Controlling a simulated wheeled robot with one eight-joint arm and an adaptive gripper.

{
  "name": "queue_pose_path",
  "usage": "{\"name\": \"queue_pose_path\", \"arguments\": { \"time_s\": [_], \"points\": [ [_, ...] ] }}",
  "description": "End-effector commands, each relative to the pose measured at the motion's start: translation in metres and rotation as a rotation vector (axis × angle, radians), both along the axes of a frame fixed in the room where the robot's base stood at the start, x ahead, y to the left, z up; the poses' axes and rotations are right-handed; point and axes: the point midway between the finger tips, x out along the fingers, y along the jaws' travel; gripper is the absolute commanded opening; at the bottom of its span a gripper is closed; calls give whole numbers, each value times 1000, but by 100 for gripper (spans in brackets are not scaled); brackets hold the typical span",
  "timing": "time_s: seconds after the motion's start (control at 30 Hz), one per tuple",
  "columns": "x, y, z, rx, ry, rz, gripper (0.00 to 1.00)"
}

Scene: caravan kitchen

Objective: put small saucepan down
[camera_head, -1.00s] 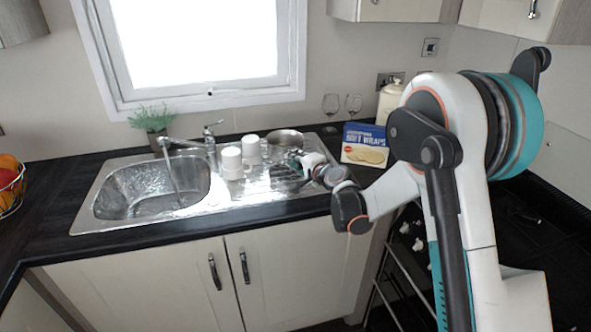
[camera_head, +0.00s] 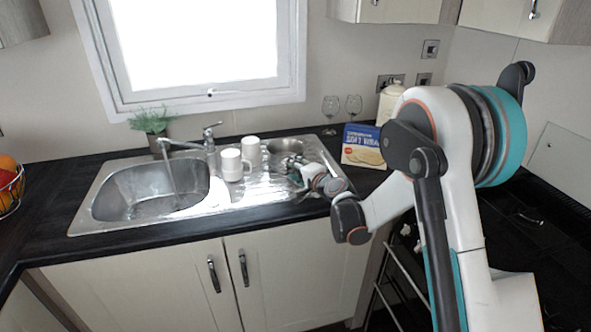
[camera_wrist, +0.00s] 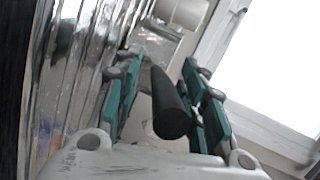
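The small saucepan (camera_head: 284,147) is a metal pan on the drainboard of the sink unit, right of the white mugs. It sits roughly level. My gripper (camera_head: 292,162) is low over the drainboard at the pan's near side. In the wrist view a black handle (camera_wrist: 168,105) lies between the two teal fingers of my gripper (camera_wrist: 160,85). A gap shows between the handle and the left finger; the right finger is closer to it. The pan's metal side (camera_wrist: 155,42) shows beyond. The contact of its base with the drainboard is hidden.
Two white mugs (camera_head: 231,165) stand close left of the pan. The sink bowl (camera_head: 150,190) is at the left, with a tap (camera_head: 210,145).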

Motion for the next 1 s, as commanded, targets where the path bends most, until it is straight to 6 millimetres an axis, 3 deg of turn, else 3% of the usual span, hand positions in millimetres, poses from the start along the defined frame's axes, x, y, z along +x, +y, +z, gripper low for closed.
{"name": "queue_pose_path", "arguments": {
  "time_s": [0.17, 0.7, 1.0],
  "points": [
    [-6, -4, 5, 0, 0, -1, 38],
    [-89, -53, 28, 0, 0, -1, 38],
    [-101, -60, 30, 0, 0, 0, 38]
  ]
}}
